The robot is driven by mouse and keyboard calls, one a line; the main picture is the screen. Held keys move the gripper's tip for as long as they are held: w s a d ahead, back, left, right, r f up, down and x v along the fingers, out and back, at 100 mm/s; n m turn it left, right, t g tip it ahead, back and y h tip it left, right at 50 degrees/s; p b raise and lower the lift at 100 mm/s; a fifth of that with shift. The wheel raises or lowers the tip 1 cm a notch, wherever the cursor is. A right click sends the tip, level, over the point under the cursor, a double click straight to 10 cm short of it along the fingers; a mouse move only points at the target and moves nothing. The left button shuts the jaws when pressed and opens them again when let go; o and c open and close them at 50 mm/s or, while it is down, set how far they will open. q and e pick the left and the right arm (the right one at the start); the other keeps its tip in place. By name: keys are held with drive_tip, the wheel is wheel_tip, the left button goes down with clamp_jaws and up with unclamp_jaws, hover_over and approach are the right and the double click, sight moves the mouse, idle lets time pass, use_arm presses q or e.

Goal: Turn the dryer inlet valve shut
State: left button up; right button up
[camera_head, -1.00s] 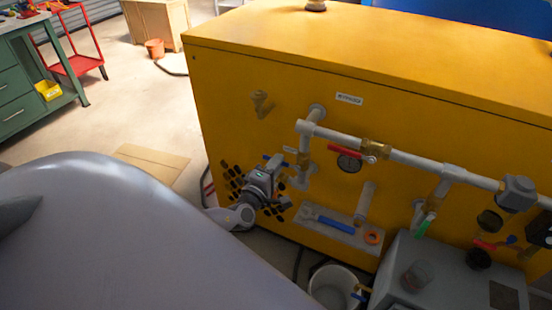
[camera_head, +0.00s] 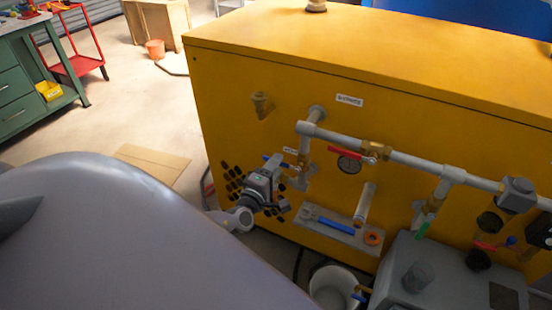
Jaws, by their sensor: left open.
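Several valves sit on the grey pipework of the yellow cabinet (camera_head: 230,110); their labels are too small to read, so I cannot tell which is the dryer inlet valve. A red-handled valve (camera_head: 374,150) is on the long pipe, its lever lying roughly along it. A green-handled valve (camera_head: 425,223) hangs on a branch above a grey box, its lever pointing down. A blue-handled valve (camera_head: 274,161) is at the left, partly hidden. My left gripper (camera_head: 284,196) is open and empty just below the blue handle, apart from the red and green ones. My right gripper is out of view.
A small shelf (camera_head: 345,233) with a blue-handled wrench and an orange ring projects below the pipes. The grey box (camera_head: 400,255) and a white bucket (camera_head: 335,282) stand in front at lower right. My own grey arm covers the lower left.

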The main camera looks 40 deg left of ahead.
use_arm(q)
drive_tip(key=v, duration=0.6)
drive_tip(key=shift+p, duration=0.3)
drive_tip(key=shift+s+d, duration=0.1)
drive_tip(key=shift+s, duration=0.05)
drive_tip(key=s+d+f+n+g+h, duration=0.1)
drive_tip(key=s+d+f+n+g, duration=0.3)
drive_tip(key=n, duration=0.8)
drive_tip(key=s+d+f+n+g+h, duration=0.15)
drive_tip(key=s+d+f+n, duration=0.35)
drive_tip(key=n, duration=0.7)
drive_tip(key=s+d+r+n+g+h, duration=0.1)
drive_tip(key=s+d+n+h, duration=0.1)
drive_tip(key=n, duration=1)
drive_tip(key=s+d+r+n+h, duration=0.1)
drive_tip(key=s+d+n, duration=0.3)
drive_tip(key=n, duration=0.9)
drive_tip(key=d+r, duration=0.1)
drive_tip(key=d, duration=0.1)
drive_tip(key=shift+s+d+r+g+h, duration=0.15)
drive_tip(key=shift+s+d+g+h, duration=0.2)
drive_tip(key=shift+d, duration=0.05)
